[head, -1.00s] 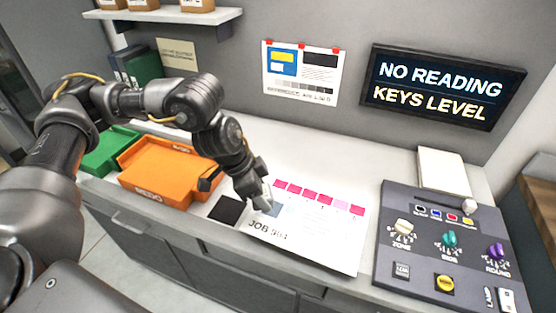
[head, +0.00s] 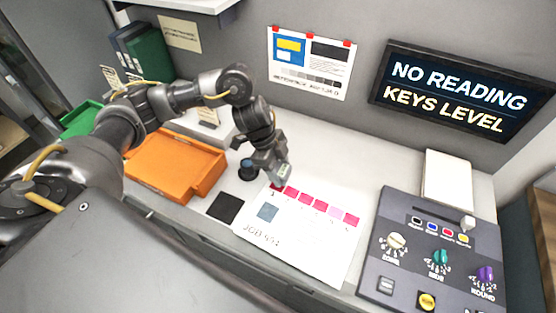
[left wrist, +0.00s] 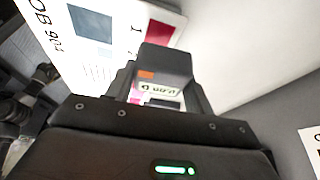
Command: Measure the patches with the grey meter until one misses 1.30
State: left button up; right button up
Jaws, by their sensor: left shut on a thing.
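My left gripper (head: 272,158) is shut on the grey meter (head: 283,172). The meter's tip is at the left end of the row of patches, over or beside the first red-pink patch (head: 276,187); I cannot tell if it touches. The other patches (head: 320,205) run right across the white job sheet (head: 300,245), in red-pink with a paler pink one among them. In the left wrist view the meter (left wrist: 165,62) has an orange mark and a small lit display, too blurred to read surely. My right gripper is not in view.
The wall screen (head: 450,90) reads "NO READING KEYS LEVEL". A blue-grey square (head: 268,212) is on the sheet, with a black square (head: 225,207) to its left. An orange tray (head: 165,170) and green tray (head: 80,120) lie left, a control panel (head: 435,240) right.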

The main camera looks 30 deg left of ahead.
pick_arm(q)
jog(key=shift+s+a+f+m+g+p, duration=0.15)
jog(key=shift+s+f+m+g+p, duration=0.15)
jog(key=shift+s+m+p, duration=0.15)
jog(key=shift+f, duration=0.15)
jog(key=shift+f+b, duration=0.2)
jog(key=shift+b, duration=0.1)
jog(key=shift+f+b, duration=1.1)
jog(key=shift+b, duration=0.05)
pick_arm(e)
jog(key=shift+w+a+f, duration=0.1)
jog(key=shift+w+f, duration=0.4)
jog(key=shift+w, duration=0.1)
pick_arm(q)
jog(key=shift+r+p, duration=0.1)
jog(key=shift+p, duration=0.25)
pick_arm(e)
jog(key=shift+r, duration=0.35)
